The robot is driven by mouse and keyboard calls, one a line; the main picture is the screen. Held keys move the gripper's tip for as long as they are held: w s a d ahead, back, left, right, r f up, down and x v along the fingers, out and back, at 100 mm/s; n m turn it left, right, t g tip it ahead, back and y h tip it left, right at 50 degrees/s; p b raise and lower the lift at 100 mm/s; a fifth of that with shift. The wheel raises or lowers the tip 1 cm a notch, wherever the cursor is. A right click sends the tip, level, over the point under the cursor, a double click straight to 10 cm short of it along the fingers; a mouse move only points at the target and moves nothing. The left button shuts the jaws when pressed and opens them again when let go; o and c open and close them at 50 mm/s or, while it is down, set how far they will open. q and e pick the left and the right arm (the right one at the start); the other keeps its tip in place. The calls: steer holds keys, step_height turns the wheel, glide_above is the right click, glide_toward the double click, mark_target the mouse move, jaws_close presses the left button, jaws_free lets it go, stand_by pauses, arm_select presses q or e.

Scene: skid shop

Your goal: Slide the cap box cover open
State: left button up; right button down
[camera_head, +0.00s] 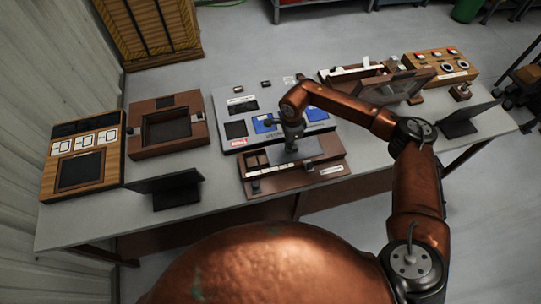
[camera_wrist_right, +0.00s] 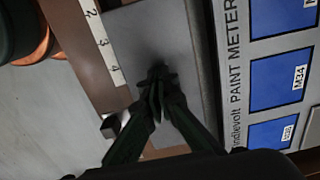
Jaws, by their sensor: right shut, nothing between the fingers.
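The cap box (camera_head: 262,184) is a long brown wooden box at the front middle of the table. A grey flat cover (camera_head: 308,149) lies in its top. In the right wrist view the grey cover (camera_wrist_right: 135,30) runs beside a white numbered strip (camera_wrist_right: 97,40). My right gripper (camera_head: 291,146) points down over the cover. In the wrist view its fingertips (camera_wrist_right: 157,78) are together, empty, at or just above the cover; I cannot tell if they touch. A small dark block (camera_wrist_right: 112,124) sits near the strip. My left gripper is not in view.
A paint meter panel with blue tiles (camera_head: 318,114) stands right behind the box; its blue tiles also show in the wrist view (camera_wrist_right: 275,82). Dark stands (camera_head: 172,188) and (camera_head: 462,122) flank the box. Other wooden boxes (camera_head: 140,142) line the table.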

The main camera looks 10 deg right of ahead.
mark_target(312, 146)
steer(key=shift+d, duration=0.1)
steer(key=shift+w+d, duration=0.1)
steer(key=shift+d, duration=1.55)
steer(key=shift+d+b, duration=0.1)
steer(key=shift+b, duration=0.2)
steer(key=shift+w+d, duration=0.15)
steer(key=shift+d, duration=1.5)
steer(key=shift+w+d+b, duration=0.15)
steer(key=shift+d+b, duration=0.4)
steer(key=shift+d, duration=1.5)
steer(key=shift+a, duration=0.15)
steer(key=shift+a, duration=0.3)
